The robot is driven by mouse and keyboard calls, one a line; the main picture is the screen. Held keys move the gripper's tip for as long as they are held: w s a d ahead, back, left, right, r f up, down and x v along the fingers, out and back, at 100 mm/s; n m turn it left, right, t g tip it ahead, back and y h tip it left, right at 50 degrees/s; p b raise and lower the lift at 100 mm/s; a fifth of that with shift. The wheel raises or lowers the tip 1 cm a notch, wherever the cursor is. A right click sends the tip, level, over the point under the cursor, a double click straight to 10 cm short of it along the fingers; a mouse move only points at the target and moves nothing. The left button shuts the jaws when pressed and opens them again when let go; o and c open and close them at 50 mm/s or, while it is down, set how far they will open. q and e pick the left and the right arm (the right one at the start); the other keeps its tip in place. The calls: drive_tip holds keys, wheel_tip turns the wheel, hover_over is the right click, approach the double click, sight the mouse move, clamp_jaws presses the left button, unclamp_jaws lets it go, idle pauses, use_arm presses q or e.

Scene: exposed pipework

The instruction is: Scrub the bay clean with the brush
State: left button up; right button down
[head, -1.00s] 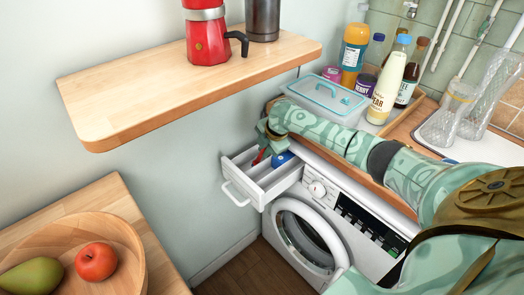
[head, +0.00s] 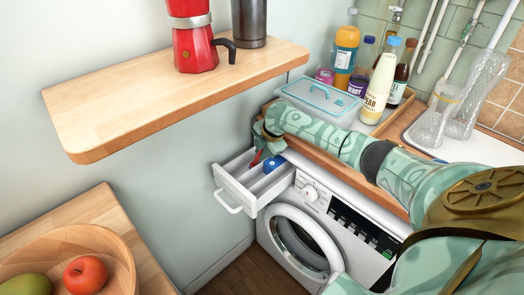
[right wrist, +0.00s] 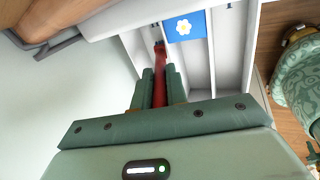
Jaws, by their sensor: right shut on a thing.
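The washing machine's white detergent drawer (head: 234,184) is pulled open and has several long compartments. It fills the top of the right wrist view (right wrist: 233,50). My right gripper (head: 266,147) is over the drawer's rear part. In the right wrist view its two fingers (right wrist: 161,85) are shut on the red handle of the brush (right wrist: 160,58). The brush points into the left part of the drawer there; its bristles cannot be made out. It shows as a small red piece in the head view (head: 256,158).
A blue piece with a white flower (right wrist: 185,27) sits in the drawer beside the brush. A wooden shelf (head: 150,100) with a red moka pot (head: 195,45) juts out above left. Bottles and a clear lidded box (head: 322,98) stand on the counter behind my right arm.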

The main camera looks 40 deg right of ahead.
drive_tip(key=shift+s+a+p, duration=0.1)
drive_tip(key=shift+a+p, duration=0.45)
drive_tip(key=shift+a, duration=0.5)
drive_tip(key=shift+a, duration=0.15)
drive_tip(key=shift+a+p, duration=0.65)
drive_tip(key=shift+a, duration=0.3)
drive_tip(key=shift+d, duration=0.1)
drive_tip(key=shift+d+f+b, duration=0.1)
drive_tip(key=shift+d+b, duration=0.25)
drive_tip(key=shift+d, duration=0.75)
